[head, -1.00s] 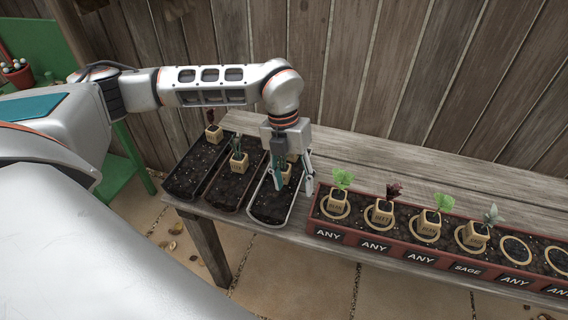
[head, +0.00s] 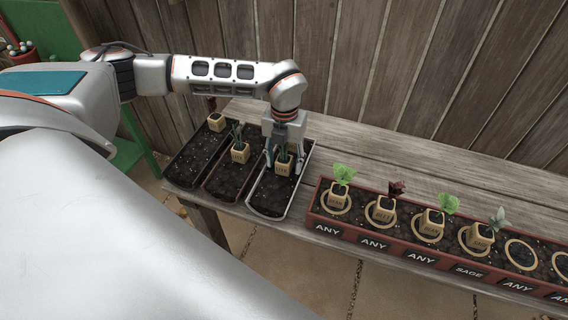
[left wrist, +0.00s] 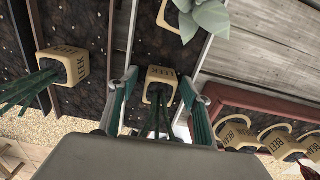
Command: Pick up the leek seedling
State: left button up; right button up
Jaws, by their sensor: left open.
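A leek seedling in a tan block pot marked LEEK stands in the rightmost black tray. Its pot (head: 284,168) is in the head view, and in the left wrist view the pot (left wrist: 161,75) shows with dark green leaves toward the camera. My left gripper (head: 284,165) is open, its fingers on either side of this pot; in the left wrist view a gap shows beside the pot. A second leek pot (head: 240,153) stands in the middle tray, also at left in the wrist view (left wrist: 64,65). My right gripper is not seen.
A red planter (head: 395,243) with several ringed holes holds several seedlings to the right; its right holes are empty. A broad-leaved grey-green seedling (left wrist: 205,17) stands farther along the leek's tray. The leftmost tray holds another pot (head: 216,122). A plank fence stands behind.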

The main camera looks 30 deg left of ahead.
pick_arm(q)
jog(key=c, duration=1.2)
